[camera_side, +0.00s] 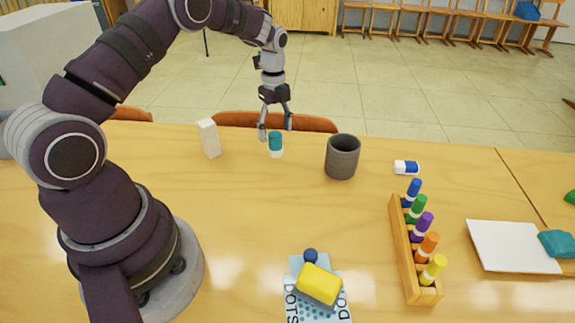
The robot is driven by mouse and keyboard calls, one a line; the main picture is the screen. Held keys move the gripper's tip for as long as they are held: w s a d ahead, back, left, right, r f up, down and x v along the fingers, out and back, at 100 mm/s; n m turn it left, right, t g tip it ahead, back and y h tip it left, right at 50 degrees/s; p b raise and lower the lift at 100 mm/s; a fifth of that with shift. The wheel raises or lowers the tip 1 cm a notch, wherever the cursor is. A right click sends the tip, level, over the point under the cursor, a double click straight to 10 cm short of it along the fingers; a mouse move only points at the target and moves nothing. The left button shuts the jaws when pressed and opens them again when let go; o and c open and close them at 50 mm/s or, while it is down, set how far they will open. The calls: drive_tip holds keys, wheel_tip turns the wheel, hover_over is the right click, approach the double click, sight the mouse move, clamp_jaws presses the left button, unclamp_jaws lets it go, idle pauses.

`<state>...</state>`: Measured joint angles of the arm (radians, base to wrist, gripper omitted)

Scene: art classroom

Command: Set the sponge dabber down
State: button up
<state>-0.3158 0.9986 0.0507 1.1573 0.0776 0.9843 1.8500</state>
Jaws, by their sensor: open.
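A small cylinder with a teal top and a white lower part, which looks like the sponge dabber (275,145), stands upright on the wooden table near its far edge. My gripper (275,127) is open, pointing down just above it. The fingertips are apart, one toward each side of the teal top. Nothing is held between them. I cannot tell from this view whether a finger touches the dabber.
A white block (209,138) stands left of the dabber and a dark grey cup (342,157) right. A wooden rack (403,253) holds several coloured markers. A yellow block (318,284) lies on a blue printed card (295,301). The table (235,215) is clear at centre.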

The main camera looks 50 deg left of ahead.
sight(275, 135)
drive_tip(key=s+d+r+n+t, duration=0.1)
drive_tip(key=s+d+r+n, duration=0.15)
drive_tip(key=r, duration=0.55)
drive_tip(key=s+d+r+n+t, duration=0.1)
drive_tip(key=d+r+n, duration=0.2)
drive_tip(key=r, duration=0.6)
drive_tip(key=s+d+n+t, duration=0.1)
drive_tip(key=s+d+n, duration=0.1)
drive_tip(key=s+n, duration=0.4)
drive_tip(key=s+d+n+t, duration=0.2)
drive_tip(key=s+d+n, duration=0.1)
drive_tip(key=s+n, duration=0.3)
drive_tip(key=shift+s+d+f+t, duration=0.2)
drive_tip(key=shift+d+t, duration=0.1)
drive_tip(key=shift+d, duration=0.05)
drive_tip(key=shift+n, duration=0.25)
